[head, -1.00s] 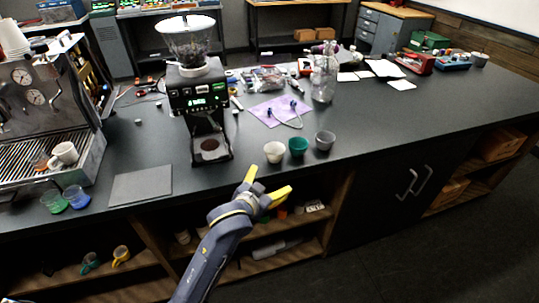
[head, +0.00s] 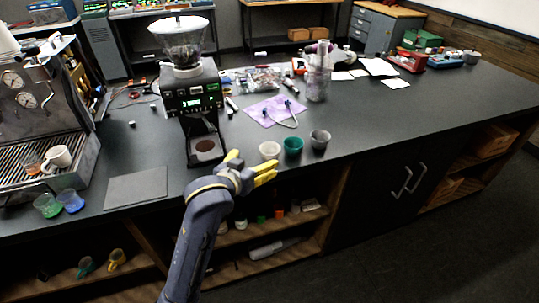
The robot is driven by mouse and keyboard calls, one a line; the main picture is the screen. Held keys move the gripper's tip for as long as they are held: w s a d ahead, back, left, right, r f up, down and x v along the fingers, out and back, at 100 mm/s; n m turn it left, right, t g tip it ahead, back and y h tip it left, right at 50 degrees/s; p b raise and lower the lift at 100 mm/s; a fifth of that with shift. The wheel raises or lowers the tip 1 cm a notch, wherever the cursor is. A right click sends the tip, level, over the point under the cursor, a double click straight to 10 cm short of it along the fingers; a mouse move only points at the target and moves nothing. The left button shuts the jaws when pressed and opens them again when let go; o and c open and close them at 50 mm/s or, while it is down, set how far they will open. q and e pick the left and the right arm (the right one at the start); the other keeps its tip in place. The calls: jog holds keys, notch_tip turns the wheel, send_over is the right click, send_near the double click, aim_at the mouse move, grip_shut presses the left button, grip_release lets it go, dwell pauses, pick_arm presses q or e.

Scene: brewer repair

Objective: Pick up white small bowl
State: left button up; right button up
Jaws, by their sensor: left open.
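The white small bowl (head: 269,150) stands upright near the front edge of the dark counter in the head view. It is the leftmost of a row of three small bowls. My left gripper (head: 250,166), with yellow fingertips, is open and empty just in front of the white bowl and slightly to its left. One finger points up to the left of the bowl and the other reaches right below it. I cannot tell whether a finger touches the bowl. My right gripper is not in view.
A teal bowl (head: 292,146) and a grey bowl (head: 319,139) stand right of the white bowl. A black coffee grinder (head: 193,100) stands close on the left. A purple cloth (head: 270,110) lies behind. The counter (head: 420,112) is clear to the right.

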pick_arm(q)
send_near(269, 152)
jog(key=shift+w+d+r, duration=0.75)
jog(key=shift+r, duration=0.05)
jog(key=shift+f+x, duration=0.25)
jog(key=shift+x, duration=2.3)
jog(key=shift+s, duration=0.15)
jog(key=shift+c, duration=0.2)
jog(key=c, duration=1.3)
